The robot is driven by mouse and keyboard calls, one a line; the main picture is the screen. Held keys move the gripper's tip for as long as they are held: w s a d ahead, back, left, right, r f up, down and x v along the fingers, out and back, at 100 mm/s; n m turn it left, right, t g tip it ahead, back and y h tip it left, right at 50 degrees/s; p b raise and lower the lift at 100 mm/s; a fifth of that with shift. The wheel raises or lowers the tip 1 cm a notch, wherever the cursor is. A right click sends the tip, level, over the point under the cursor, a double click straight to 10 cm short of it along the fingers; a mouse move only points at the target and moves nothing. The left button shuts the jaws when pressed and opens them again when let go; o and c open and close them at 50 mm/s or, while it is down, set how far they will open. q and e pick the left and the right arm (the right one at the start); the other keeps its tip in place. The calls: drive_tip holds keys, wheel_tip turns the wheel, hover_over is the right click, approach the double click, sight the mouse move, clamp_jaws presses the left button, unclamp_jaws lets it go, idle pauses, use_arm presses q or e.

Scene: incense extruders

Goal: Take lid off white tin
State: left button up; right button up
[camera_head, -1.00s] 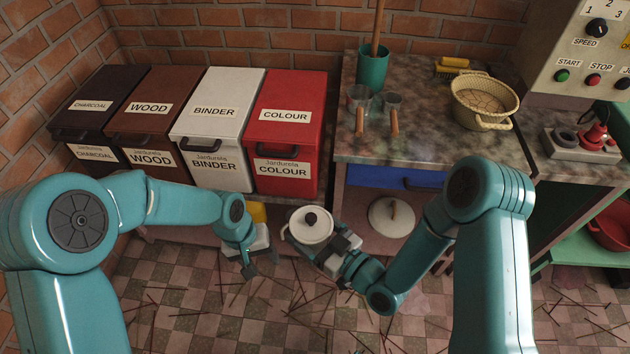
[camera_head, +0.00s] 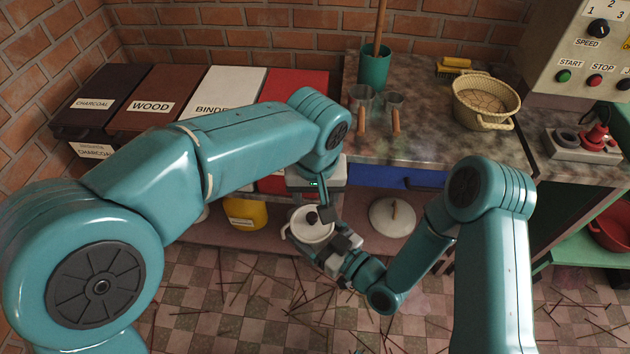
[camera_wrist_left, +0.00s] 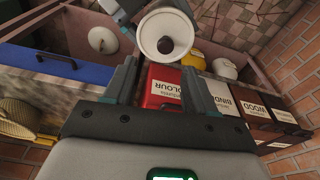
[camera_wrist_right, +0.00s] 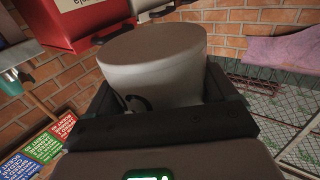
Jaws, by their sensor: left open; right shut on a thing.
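The white tin (camera_head: 296,238) is held above the floor in the middle of the head view. Its white lid (camera_head: 300,222) is on top, with a black knob (camera_head: 312,217). My right gripper (camera_head: 338,252) is shut on the tin's body. In the right wrist view the tin (camera_wrist_right: 155,70) sits between the fingers. My left gripper (camera_head: 312,203) is open and empty just above the lid. In the left wrist view the lid (camera_wrist_left: 150,33) and knob (camera_wrist_left: 165,45) lie ahead of the open fingers (camera_wrist_left: 160,68), apart from them.
Labelled bins, including a red one (camera_head: 290,88), stand at the back left. A stone-topped counter (camera_head: 430,145) with scoops and a basket (camera_head: 487,100) is at the back right. Thin sticks litter the floor.

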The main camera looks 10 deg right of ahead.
sight(315, 214)
use_arm(q)
drive_tip(key=f, duration=0.4)
drive_tip(key=w+f, duration=0.1)
drive_tip(key=f, duration=0.1)
drive_tip(key=shift+f, duration=0.35)
drive_tip(key=shift+c, duration=0.4)
clamp_jaws()
drive_tip(key=shift+r, duration=0.25)
drive_tip(key=shift+r, duration=0.9)
drive_tip(key=shift+r, duration=2)
